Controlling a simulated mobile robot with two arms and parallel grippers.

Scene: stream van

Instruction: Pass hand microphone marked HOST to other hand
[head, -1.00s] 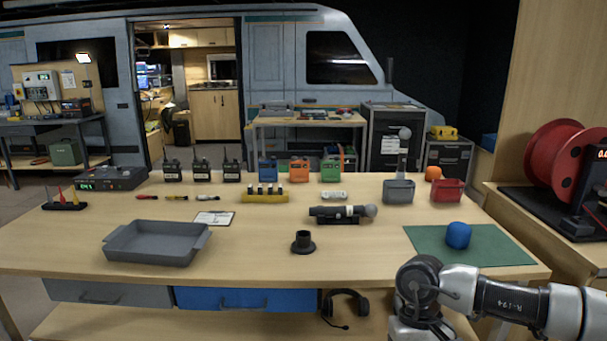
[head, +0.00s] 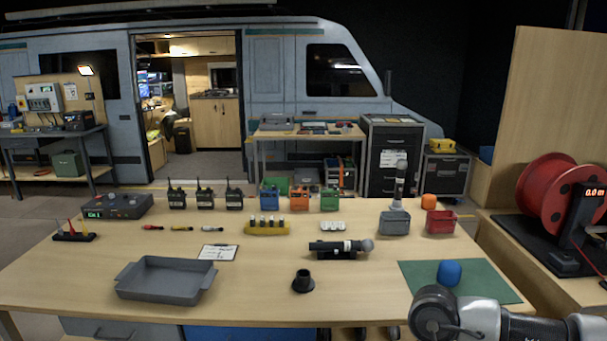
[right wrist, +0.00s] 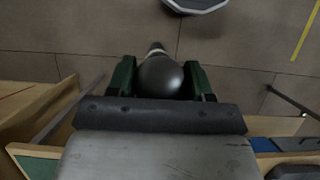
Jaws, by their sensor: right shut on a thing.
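My right gripper (right wrist: 160,82) is shut, in the right wrist view, on a thing with a dark grey ball head (right wrist: 160,77) and a narrower neck with a pale band. It looks like a hand microphone, held over the floor; no HOST mark can be read on it. In the head view only part of my right arm shows at the lower right; its gripper is out of view there. My left gripper is in neither view. Another microphone (head: 340,249) lies on its side in a dark holder on the table.
The table holds a grey tray (head: 165,281), a black round stand (head: 303,283), a clipboard (head: 218,252), several radios and a red bin (head: 440,223). The table's front middle is mostly clear.

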